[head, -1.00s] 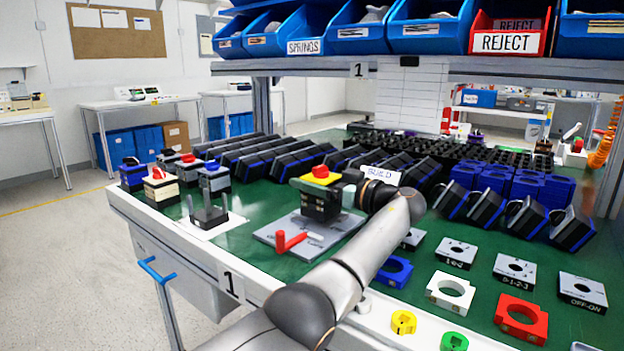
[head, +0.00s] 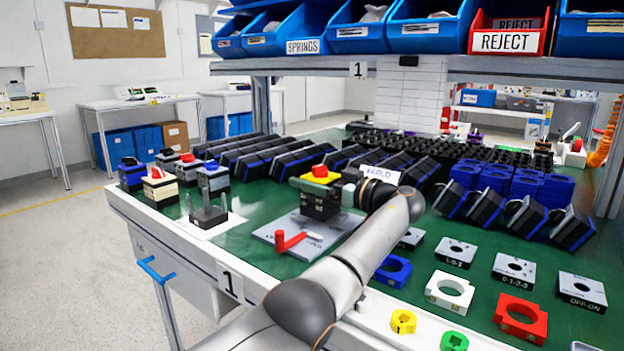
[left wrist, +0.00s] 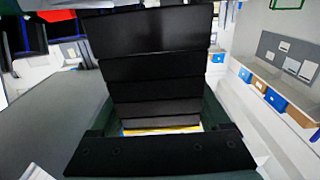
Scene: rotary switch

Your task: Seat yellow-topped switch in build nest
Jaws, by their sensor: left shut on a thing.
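The yellow-topped switch (head: 320,202) is a dark block with a yellow top plate and a red knob. In the head view it is upright over the build nest (head: 290,243), a grey plate with a red handle (head: 290,241). I cannot tell whether its underside touches the plate. My left gripper (head: 347,190) is shut on the switch from its right side; the fingertips are mostly hidden. In the left wrist view, dark stepped surfaces fill the middle, with a yellow strip below them. My right gripper is not in view.
Several finished switches (head: 158,185) stand at the left, beside a two-pronged black fixture (head: 208,213). A BUILD label (head: 380,174) stands behind my wrist. Rows of dark blocks fill the back. Coloured rings and grey plates (head: 456,252) lie at the right.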

